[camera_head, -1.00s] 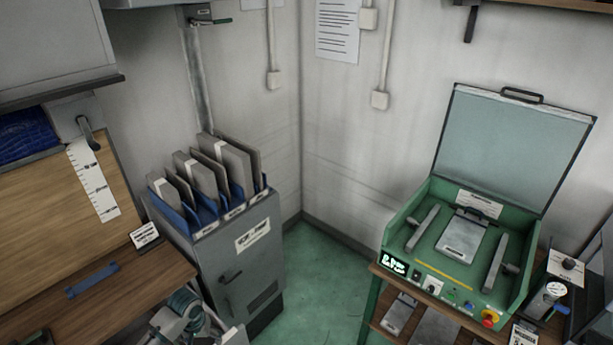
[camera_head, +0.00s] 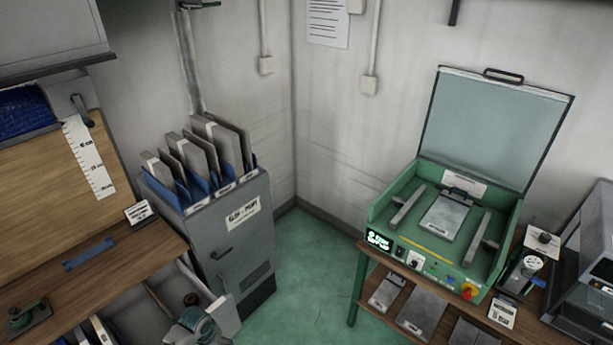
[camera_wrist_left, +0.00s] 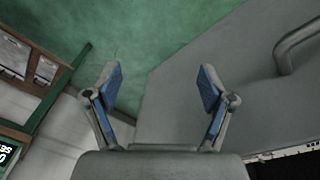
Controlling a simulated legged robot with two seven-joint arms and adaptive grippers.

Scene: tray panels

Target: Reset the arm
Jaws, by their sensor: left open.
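My left gripper (camera_wrist_left: 160,95) shows in the left wrist view with its two blue-padded fingers spread wide and nothing between them. Beyond the fingers are the green floor (camera_wrist_left: 130,30) and a large grey surface (camera_wrist_left: 200,60) with a bar handle (camera_wrist_left: 298,45) at the right. In the head view, a grey and teal part (camera_head: 200,325) at the bottom edge seems to be my left arm; its fingers cannot be made out there. My right gripper is in neither view.
A grey cabinet (camera_head: 238,248) carries upright panels in blue slots. A wooden bench (camera_head: 110,275) with an open drawer (camera_head: 165,310) is at left. At right, a green machine (camera_head: 425,225) has its lid (camera_head: 495,125) raised. Open floor (camera_head: 300,270) lies between.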

